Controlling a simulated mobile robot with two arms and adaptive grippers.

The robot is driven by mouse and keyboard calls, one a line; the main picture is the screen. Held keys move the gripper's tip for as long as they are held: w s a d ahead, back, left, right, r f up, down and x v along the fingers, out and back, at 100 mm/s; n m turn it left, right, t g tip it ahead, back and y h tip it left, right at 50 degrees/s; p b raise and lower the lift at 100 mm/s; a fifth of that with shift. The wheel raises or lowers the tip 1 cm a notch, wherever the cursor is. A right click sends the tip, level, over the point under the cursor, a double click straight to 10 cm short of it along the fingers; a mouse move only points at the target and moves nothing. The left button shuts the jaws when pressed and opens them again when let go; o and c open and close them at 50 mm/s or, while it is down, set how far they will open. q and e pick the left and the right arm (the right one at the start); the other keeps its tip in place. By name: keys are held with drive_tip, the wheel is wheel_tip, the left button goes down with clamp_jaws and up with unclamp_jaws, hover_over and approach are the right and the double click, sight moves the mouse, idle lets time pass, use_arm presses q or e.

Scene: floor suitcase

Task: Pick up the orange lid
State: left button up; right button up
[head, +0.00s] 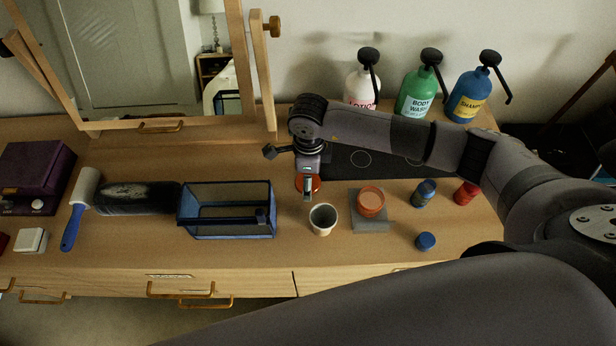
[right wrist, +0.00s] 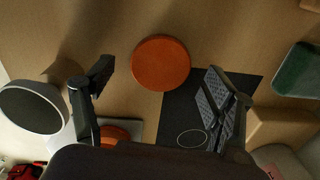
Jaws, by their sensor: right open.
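The orange lid (right wrist: 161,62) is a flat round disc lying on the wooden top, seen whole in the right wrist view. In the head view only part of the orange lid (head: 300,183) shows, behind and beside my right gripper (head: 308,190). My right gripper is open and empty, also seen in the right wrist view (right wrist: 158,84). Its two fingers are spread wide, and the lid appears between and a little beyond their tips. I cannot tell the exact height above it. My left gripper is not in view.
A pale cup (head: 322,220) stands close in front of the gripper. An orange jar (head: 371,204) sits on a grey square to its right. A blue-framed mesh bin (head: 226,226) is to the left. Pump bottles (head: 416,96) line the back. Small blue (head: 425,242) and red containers (head: 466,193) stand right.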

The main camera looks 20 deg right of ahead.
drive_tip(key=shift+f, duration=0.8)
drive_tip(key=shift+c, duration=0.2)
drive_tip(key=c, duration=1)
